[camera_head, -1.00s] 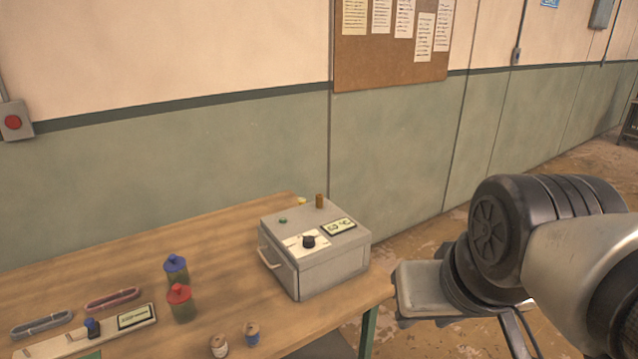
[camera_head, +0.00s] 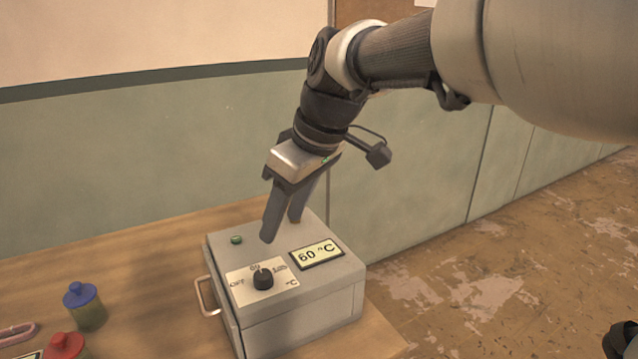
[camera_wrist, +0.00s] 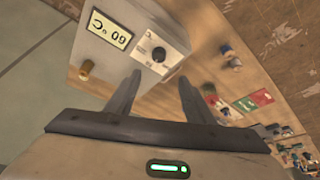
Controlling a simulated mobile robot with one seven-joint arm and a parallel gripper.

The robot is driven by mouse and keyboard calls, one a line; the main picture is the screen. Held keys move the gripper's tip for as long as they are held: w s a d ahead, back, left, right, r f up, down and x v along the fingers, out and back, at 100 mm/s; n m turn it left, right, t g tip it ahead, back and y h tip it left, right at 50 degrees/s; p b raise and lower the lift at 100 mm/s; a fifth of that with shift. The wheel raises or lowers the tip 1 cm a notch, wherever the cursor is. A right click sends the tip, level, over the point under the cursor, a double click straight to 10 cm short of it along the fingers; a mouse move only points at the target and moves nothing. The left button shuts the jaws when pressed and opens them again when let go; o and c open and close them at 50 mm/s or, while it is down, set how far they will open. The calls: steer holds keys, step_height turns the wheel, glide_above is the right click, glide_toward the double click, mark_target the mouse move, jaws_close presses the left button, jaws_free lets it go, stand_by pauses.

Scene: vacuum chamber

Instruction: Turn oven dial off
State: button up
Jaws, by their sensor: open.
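The oven is a grey box (camera_head: 300,312) on the wooden table. Its black dial (camera_head: 263,279) sits on a pale plate with markings, in front of the display (camera_head: 316,253), which reads 60 °C. The dial's pointer appears to be near the 60 mark. My gripper (camera_head: 281,229) hangs above the back part of the oven top, fingers apart and empty, behind and above the dial. In the wrist view the dial (camera_wrist: 158,54) lies beyond the two open fingertips (camera_wrist: 159,76). The dial is not touched.
A green button (camera_head: 236,239) is on the oven top, and a handle (camera_head: 207,297) is on its left side. Blue-capped (camera_head: 84,305) and red-capped (camera_head: 66,346) jars stand to the left.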

mark_target(263, 274)
steer(key=b+x, duration=0.2)
steer(key=x, duration=1.3)
steer(key=shift+w+f, duration=0.15)
steer(key=shift+f, duration=0.25)
steer(key=c, duration=1)
steer(key=shift+c, duration=0.2)
